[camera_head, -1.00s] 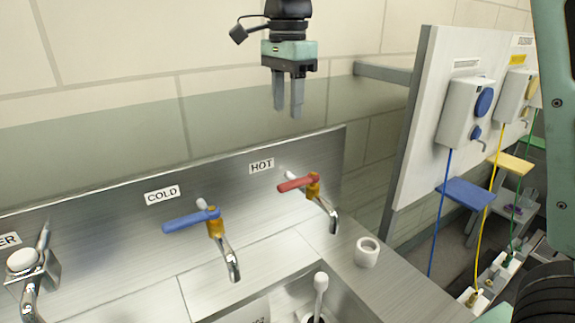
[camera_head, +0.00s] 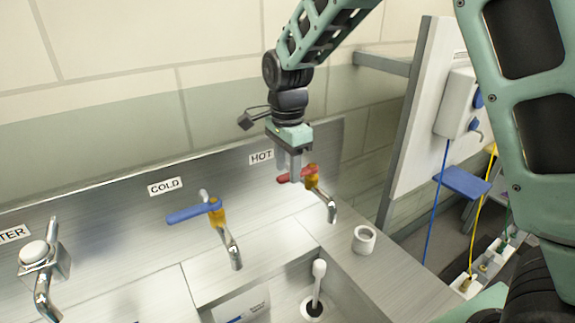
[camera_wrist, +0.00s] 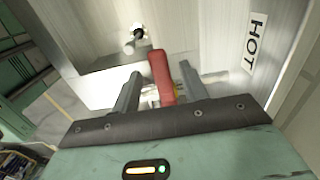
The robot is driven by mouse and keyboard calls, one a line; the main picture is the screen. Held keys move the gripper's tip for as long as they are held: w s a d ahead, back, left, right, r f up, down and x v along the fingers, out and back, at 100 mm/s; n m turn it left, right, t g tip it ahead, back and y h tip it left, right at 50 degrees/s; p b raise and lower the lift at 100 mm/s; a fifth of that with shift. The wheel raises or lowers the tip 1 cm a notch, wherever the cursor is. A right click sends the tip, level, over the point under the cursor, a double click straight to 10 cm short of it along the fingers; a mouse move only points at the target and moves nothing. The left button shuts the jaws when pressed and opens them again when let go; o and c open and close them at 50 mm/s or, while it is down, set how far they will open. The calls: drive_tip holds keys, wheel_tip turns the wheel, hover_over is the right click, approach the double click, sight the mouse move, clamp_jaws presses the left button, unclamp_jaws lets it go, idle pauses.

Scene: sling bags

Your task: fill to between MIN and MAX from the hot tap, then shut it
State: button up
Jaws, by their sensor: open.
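The hot tap (camera_head: 321,192) has a red lever (camera_head: 285,179) and a chrome spout, below the HOT label (camera_head: 261,157) on the steel splashback. My gripper (camera_head: 294,178) points down at this lever. In the wrist view the red lever (camera_wrist: 162,78) lies between the two spread fingers of my gripper (camera_wrist: 158,80); I cannot tell whether either finger touches it. No water stream is visible from the spout. A pale, partly cut-off item with a printed panel (camera_head: 243,306) shows at the sink's bottom edge; its MIN and MAX marks cannot be made out.
The cold tap (camera_head: 213,212) with a blue lever is left of the hot one. Another tap (camera_head: 38,258) stands farther left. A white ring-shaped cup (camera_head: 364,240) sits on the right counter. A white knobbed rod (camera_head: 318,275) stands in the sink. A white panel (camera_head: 418,130) rises at right.

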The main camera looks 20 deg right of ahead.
drive_tip(key=shift+f, duration=0.5)
clamp_jaws()
drive_tip(key=s+n, duration=0.1)
drive_tip(key=n, duration=0.1)
drive_tip(key=s+d+n, duration=0.1)
drive_tip(key=n, duration=0.2)
drive_tip(key=shift+s+d, duration=0.1)
drive_tip(key=shift+s, duration=0.2)
unclamp_jaws()
wheel_tip(320, 180, up, 18)
drive_tip(key=b, duration=0.2)
drive_tip(key=shift+f, duration=0.25)
